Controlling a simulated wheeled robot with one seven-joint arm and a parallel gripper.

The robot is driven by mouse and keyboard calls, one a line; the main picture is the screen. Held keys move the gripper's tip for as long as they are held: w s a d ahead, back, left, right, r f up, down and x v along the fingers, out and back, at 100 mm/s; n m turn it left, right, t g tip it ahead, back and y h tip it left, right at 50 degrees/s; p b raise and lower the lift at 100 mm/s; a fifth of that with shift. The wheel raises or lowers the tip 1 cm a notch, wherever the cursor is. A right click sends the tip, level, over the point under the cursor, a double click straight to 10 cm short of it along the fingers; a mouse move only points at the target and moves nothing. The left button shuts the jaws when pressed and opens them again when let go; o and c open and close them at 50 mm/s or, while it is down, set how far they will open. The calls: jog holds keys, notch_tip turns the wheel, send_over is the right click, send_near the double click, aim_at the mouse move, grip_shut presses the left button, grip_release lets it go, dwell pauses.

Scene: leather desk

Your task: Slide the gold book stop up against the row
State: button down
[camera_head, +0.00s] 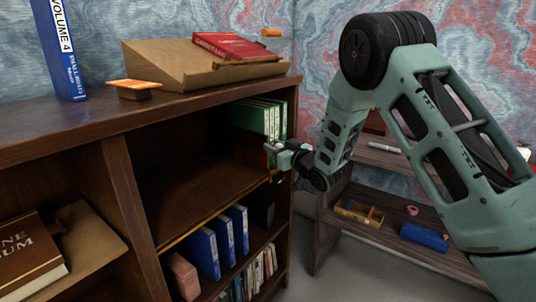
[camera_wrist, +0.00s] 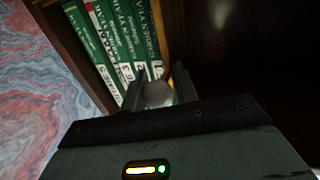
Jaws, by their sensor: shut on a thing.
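A row of green books (camera_head: 262,118) stands at the right end of the open shelf bay. It also shows in the wrist view (camera_wrist: 115,45), with white lettering on the spines. My gripper (camera_head: 284,158) is at the front of this bay, just before the row. In the wrist view its two fingers (camera_wrist: 158,92) are closed on a pale round knob (camera_wrist: 158,95), which appears to belong to the book stop. A thin gold sliver shows beside the last book. Most of the stop is hidden by my gripper and in shadow, so I cannot tell whether it touches the books.
A gold strip (camera_head: 205,220) runs along the shelf's front edge. The bay left of the row is bare. Blue binders (camera_head: 222,240) stand on the shelf below. A sloped stand with a red book (camera_head: 232,46) sits on top. A side shelf (camera_head: 390,215) stands at right.

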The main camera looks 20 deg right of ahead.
jog(key=shift+w+d+r, duration=0.1)
jog(key=shift+w+d, duration=0.05)
jog(key=shift+d, duration=0.1)
jog(key=c, duration=1.1)
grip_release()
jog(key=shift+c, duration=0.2)
jog(key=shift+a, duration=0.1)
jog(key=shift+s, duration=0.2)
jog(key=v, duration=1.7)
